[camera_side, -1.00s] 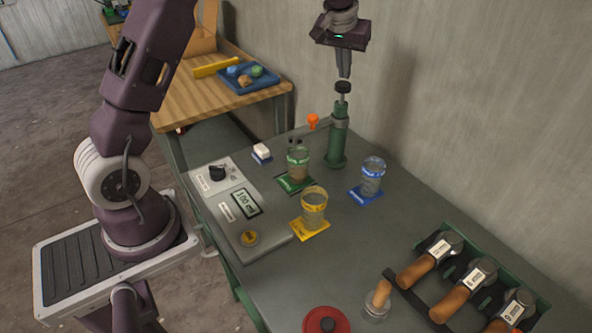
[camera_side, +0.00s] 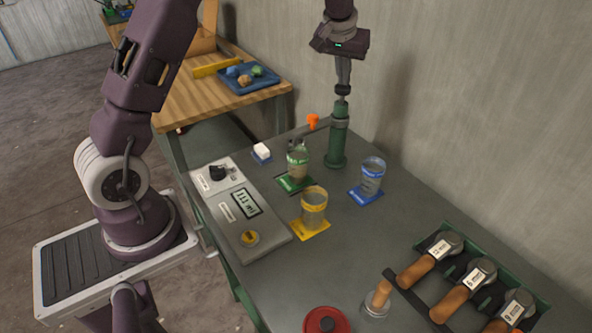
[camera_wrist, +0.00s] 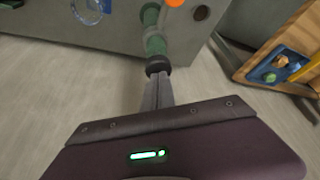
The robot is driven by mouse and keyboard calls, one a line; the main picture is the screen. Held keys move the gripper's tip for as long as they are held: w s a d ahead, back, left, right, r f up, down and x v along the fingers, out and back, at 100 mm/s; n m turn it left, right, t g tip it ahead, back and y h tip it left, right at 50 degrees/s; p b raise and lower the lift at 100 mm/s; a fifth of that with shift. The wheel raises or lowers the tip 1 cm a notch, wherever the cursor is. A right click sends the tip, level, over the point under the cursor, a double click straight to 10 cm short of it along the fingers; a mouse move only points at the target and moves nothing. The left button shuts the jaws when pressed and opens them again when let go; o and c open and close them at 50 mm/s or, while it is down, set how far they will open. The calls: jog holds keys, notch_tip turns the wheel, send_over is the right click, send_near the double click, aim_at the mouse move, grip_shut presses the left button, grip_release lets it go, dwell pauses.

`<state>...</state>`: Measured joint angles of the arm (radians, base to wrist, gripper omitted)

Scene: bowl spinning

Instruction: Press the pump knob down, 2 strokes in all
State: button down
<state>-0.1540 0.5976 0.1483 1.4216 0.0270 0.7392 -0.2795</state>
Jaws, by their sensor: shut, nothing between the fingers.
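The green pump (camera_side: 337,140) stands upright near the back of the grey table, by the wall. Its black knob (camera_side: 342,90) sits low, just above the pump body. My gripper (camera_side: 343,84) is shut and empty, its fingertips pointing down onto the knob and seemingly touching it. In the wrist view the closed fingers (camera_wrist: 158,90) end at the black knob (camera_wrist: 157,65), with the green pump body beyond it. A glass with a green band (camera_side: 298,162) stands beside the pump on a green mat. The box display (camera_side: 246,202) shows digits too small to read surely.
A glass with a yellow band (camera_side: 313,208) and one with a blue band (camera_side: 372,176) stand on mats in front of the pump. An orange knob (camera_side: 312,121) is left of the pump. A rack of wooden-handled tools (camera_side: 470,283) lies at the right front.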

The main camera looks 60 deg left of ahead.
jog(key=shift+f, duration=1.05)
jog(key=shift+r, duration=2)
